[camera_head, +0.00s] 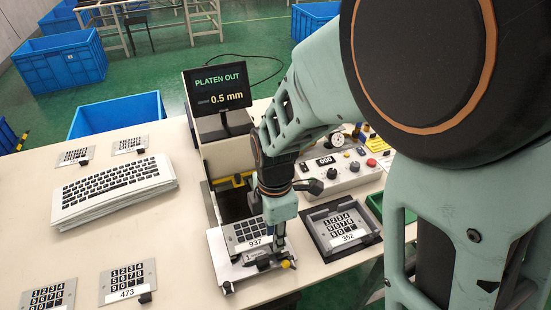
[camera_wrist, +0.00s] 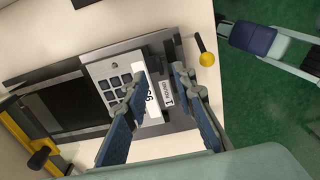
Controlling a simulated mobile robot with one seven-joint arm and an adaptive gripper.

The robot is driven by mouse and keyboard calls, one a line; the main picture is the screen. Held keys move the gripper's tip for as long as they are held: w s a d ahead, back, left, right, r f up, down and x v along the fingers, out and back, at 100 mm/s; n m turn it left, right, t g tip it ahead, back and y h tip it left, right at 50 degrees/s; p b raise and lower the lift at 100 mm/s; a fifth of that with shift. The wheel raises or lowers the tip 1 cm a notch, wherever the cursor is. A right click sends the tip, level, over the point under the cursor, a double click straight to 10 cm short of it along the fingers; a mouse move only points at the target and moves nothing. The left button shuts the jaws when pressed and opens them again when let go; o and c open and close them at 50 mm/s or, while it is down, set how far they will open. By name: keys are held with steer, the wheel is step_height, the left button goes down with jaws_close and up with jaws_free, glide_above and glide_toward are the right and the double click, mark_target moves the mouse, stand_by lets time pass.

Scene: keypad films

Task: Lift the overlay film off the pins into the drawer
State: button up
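The overlay film (camera_head: 243,232), a grey keypad sheet labelled 937, lies on the pale platen (camera_head: 222,263) in front of the press. In the wrist view the film (camera_wrist: 96,72) shows dark keys and a white label, partly covered by my fingers. My gripper (camera_head: 268,258) is low at the film's front right edge; in the wrist view its fingers (camera_wrist: 160,76) are apart around the label end. I cannot tell whether they touch the film. The pins are not distinguishable. A dark-framed tray (camera_head: 312,226), possibly the drawer, holds a keypad sheet labelled 352 (camera_head: 341,224).
A yellow-ended knob (camera_head: 288,264) stands at the platen's front right. A display (camera_head: 217,91) reads PLATEN OUT, 0.5 mm. A control box (camera_head: 345,172) stands behind the tray. A stack of keyboard sheets (camera_head: 115,190) and several keypad plates lie at left, with bare table between.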

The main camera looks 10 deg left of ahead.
mark_target(253, 235)
step_height(253, 235, down, 4)
steer(key=shift+s+a+r, duration=0.1)
steer(key=shift+r, duration=0.05)
jaws_close()
